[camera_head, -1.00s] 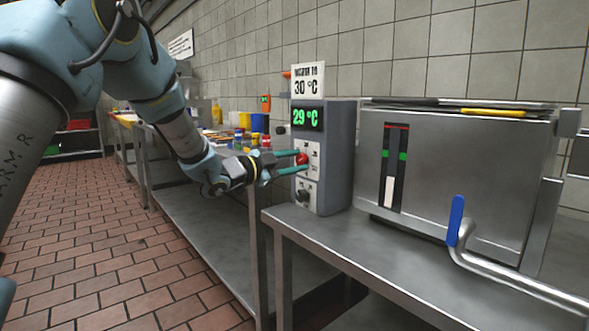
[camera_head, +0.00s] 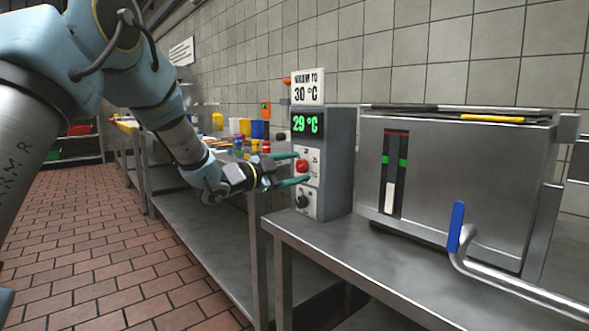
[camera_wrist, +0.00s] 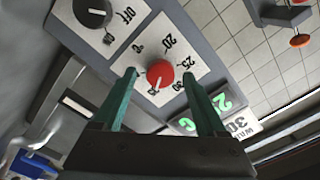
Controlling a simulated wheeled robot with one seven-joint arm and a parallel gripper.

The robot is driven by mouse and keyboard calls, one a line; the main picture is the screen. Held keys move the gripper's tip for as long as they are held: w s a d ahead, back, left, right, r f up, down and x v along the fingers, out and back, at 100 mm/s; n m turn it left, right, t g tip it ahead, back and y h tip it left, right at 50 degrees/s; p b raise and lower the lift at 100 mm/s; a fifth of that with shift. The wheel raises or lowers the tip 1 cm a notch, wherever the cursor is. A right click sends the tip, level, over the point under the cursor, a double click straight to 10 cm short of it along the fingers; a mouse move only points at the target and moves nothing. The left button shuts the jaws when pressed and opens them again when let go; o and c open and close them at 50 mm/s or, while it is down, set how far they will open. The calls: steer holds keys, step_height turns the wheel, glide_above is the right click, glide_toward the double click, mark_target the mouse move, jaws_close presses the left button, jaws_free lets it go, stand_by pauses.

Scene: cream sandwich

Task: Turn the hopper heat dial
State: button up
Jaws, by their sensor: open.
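The red heat dial (camera_head: 302,166) is on the pale front panel of a grey control box (camera_head: 338,160). In the wrist view the dial (camera_wrist: 160,73) has a white mark pointing to the lower left, near the scale's end past 30. My gripper (camera_head: 303,168) is open, with one green finger above the dial and one below. In the wrist view its fingertips (camera_wrist: 159,74) lie on either side of the dial, with visible gaps. The green display (camera_head: 306,122) reads 29 °C. The sign (camera_head: 308,87) above it reads "warm to 30 °C".
A black dial (camera_head: 302,200) sits below the red one; it shows beside "OFF" in the wrist view (camera_wrist: 92,12). A steel hopper (camera_head: 455,180) stands right of the box, with a blue-handled lever (camera_head: 456,226) in front. Bottles and containers crowd the table behind my gripper.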

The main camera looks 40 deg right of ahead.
steer(key=a, duration=1)
steer(key=shift+w+a, duration=0.3)
steer(key=shift+a, duration=0.1)
